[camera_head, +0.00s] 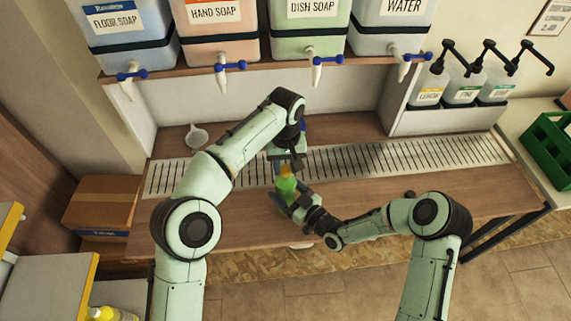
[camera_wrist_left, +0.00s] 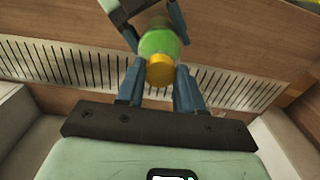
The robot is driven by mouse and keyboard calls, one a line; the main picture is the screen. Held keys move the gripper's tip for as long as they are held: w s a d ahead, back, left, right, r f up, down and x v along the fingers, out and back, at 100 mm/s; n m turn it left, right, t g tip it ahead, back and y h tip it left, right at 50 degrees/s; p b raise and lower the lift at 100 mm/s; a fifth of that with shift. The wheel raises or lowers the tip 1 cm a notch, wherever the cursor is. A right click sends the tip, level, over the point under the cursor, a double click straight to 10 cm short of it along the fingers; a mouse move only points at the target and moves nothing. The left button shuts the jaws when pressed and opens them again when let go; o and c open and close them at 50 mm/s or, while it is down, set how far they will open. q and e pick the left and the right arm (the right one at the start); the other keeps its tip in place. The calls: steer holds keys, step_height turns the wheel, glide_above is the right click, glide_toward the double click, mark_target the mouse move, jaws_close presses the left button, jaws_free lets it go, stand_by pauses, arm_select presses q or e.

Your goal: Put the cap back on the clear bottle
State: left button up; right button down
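A small bottle (camera_head: 286,186) with green contents is held tilted over the front of the bench. It also shows in the left wrist view (camera_wrist_left: 160,42). My right gripper (camera_head: 297,202) is shut around its body. A yellow-orange cap (camera_wrist_left: 160,70) is at the bottle's upper end, and it also shows in the head view (camera_head: 286,170). My left gripper (camera_wrist_left: 160,80) points down from above, with a finger on each side of the cap, seemingly shut on it. I cannot tell whether the cap is seated on the neck or only lined up with it.
A slatted metal drain strip (camera_head: 400,157) runs along the wooden bench. Drums with blue taps hang above it on a shelf. A white funnel (camera_head: 197,136) stands at left. A small dark object (camera_head: 410,194) lies at the bench's right. Pump bottles (camera_head: 465,88) stand right.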

arm_select(q)
jaws_close()
steer(key=m, duration=0.4)
steer(key=shift+m, duration=0.4)
steer(key=m, duration=0.3)
steer(key=o, duration=0.7)
jaws_free()
steer(key=shift+o, duration=0.2)
steer(key=shift+r, duration=0.1)
steer(key=shift+r, duration=3.65)
